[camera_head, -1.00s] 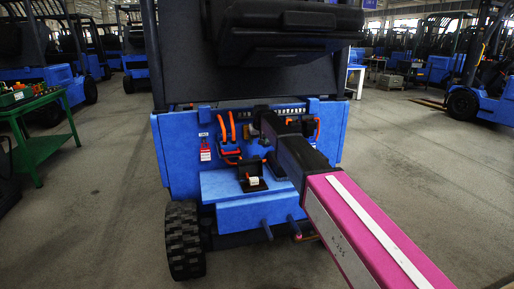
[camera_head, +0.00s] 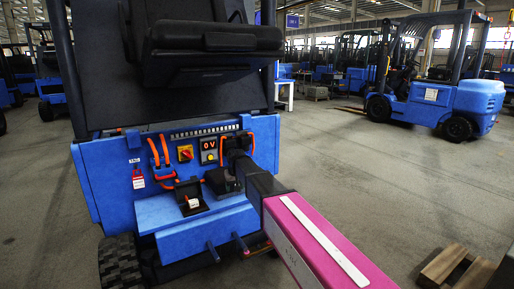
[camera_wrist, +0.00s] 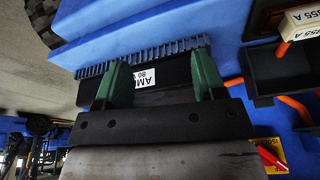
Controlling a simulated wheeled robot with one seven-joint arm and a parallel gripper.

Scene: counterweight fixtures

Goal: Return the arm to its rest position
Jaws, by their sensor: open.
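My gripper (camera_wrist: 160,78) shows in the wrist view with its two green fingers spread apart. A black part with a white label reading "AM" and "80 V" (camera_wrist: 146,78) lies beyond and between the fingers; I cannot tell whether they touch it. In the head view my pink and black arm reaches from the lower right to the back panel of a blue forklift (camera_head: 105,180). The gripper's tips are hard to make out there against the dark parts of the panel.
The panel carries a red and yellow switch (camera_head: 185,153), a display reading "0 V" (camera_head: 208,143), orange cables (camera_head: 154,152) and a red padlock tag (camera_head: 138,178). Another forklift (camera_head: 430,95) stands behind; the floor between is clear.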

